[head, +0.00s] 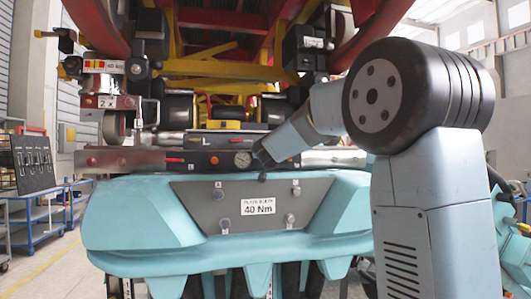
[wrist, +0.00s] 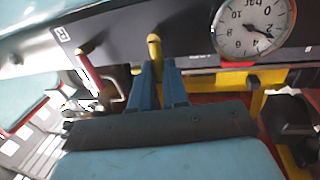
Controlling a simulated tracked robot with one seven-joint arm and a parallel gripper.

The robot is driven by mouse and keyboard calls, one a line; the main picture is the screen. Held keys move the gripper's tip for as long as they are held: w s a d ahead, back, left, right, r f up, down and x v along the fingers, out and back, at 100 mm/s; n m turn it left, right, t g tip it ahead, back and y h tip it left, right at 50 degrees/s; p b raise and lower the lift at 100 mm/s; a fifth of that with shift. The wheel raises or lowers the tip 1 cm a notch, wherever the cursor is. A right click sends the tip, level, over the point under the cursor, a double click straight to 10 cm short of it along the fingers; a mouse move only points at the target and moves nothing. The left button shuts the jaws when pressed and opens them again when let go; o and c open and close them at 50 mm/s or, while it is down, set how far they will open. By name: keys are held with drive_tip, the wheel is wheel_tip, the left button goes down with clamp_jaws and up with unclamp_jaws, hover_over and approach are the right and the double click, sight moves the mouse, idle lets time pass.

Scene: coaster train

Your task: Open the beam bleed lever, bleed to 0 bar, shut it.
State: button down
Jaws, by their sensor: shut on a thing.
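In the wrist view, the blue fingers of my gripper (wrist: 163,72) are closed around a yellow-handled lever (wrist: 154,46) on a dark panel (wrist: 195,38). This yellow lever is closest to the gauge; its label is too small to read, so I cannot tell by text that it is the bleed lever. A round white gauge (wrist: 247,27) appears upside down; its needle points near the low numbers, away from 0, and the exact value is unclear. The gauge also shows in the head view (head: 242,159). There, my arm's end is beside it and the fingers are not clear.
A red-handled lever (wrist: 91,70) sits left of the yellow one in the wrist view. In the head view, a teal body (head: 140,215) with a grey 40 Nm plate (head: 195,205) lies below the panel. Red and yellow train framework stands above. A tool board (head: 33,162) is far left.

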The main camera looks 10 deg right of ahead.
drive_tip(key=m, duration=0.2)
drive_tip(key=d+m, duration=0.1)
drive_tip(key=m, duration=0.1)
drive_tip(key=shift+d+g, duration=0.2)
drive_tip(key=shift+g, duration=0.1)
drive_tip(key=m, duration=0.2)
drive_tip(key=d+m+y, duration=0.1)
drive_tip(key=m, duration=0.1)
drive_tip(key=shift+d+f+g, duration=0.15)
drive_tip(key=shift+f+g, duration=0.25)
drive_tip(key=m, duration=0.2)
drive_tip(key=d+f+m+y, duration=0.1)
drive_tip(key=shift+f+m, duration=0.1)
drive_tip(key=shift+m, duration=0.3)
drive_tip(key=shift+d+f+m+g+y, duration=0.15)
drive_tip(key=shift+f+m+y, duration=0.25)
drive_tip(key=shift+m, duration=0.5)
drive_tip(key=shift+d+f+m+g+y, duration=0.15)
drive_tip(key=shift+f+m+y, duration=0.2)
drive_tip(key=shift+m, duration=0.55)
drive_tip(key=shift+f, duration=0.1)
drive_tip(key=c, duration=1.4)
unclamp_jaws()
drive_tip(key=shift+o, duration=1.4)
drive_tip(key=shift+a, duration=0.1)
drive_tip(key=shift+r, duration=0.2)
drive_tip(key=v, duration=1.3)
drive_tip(key=shift+s, duration=0.4)
